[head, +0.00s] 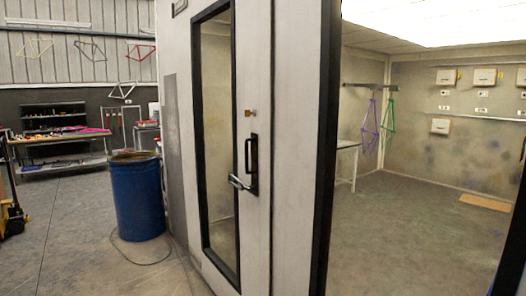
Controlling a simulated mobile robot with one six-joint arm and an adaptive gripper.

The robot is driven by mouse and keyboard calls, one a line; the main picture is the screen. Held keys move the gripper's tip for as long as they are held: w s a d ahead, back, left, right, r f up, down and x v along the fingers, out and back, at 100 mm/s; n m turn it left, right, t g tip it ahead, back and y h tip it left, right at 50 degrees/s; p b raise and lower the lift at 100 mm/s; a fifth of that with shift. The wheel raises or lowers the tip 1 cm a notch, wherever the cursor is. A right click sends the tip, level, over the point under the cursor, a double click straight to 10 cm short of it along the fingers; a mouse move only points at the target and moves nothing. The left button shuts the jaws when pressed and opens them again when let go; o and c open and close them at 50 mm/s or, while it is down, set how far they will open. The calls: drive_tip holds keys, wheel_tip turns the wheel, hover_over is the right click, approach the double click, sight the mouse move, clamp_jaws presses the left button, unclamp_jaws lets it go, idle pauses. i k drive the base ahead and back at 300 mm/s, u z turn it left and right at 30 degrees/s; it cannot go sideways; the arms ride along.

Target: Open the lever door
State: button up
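The lever door (254,215) is a pale panel with a tall, black-framed window (217,130), left of centre in the head view. It looks shut, with its edge along a thin vertical seam. A silver lever (241,184) sticks out, roughly level, at the bottom of a dark plate on the door's right side. A black upright grip (248,154) is on the same plate above it. A small brass-coloured fitting (250,113) sits higher up. My gripper is not in view, and nothing is seen touching the lever.
A blue drum (138,200) stands left of the door, with a cable (135,260) on the floor. Right of the black upright (328,150), the booth interior shows purple and green frames hanging. A workbench (60,137) is far left. The grey floor (60,235) before the drum is clear.

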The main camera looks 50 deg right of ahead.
sight(251, 21)
drive_tip(key=z, duration=0.35)
drive_tip(key=i, duration=0.5)
drive_tip(key=z, duration=0.65)
drive_tip(key=i, duration=0.85)
drive_tip(key=z, duration=0.1)
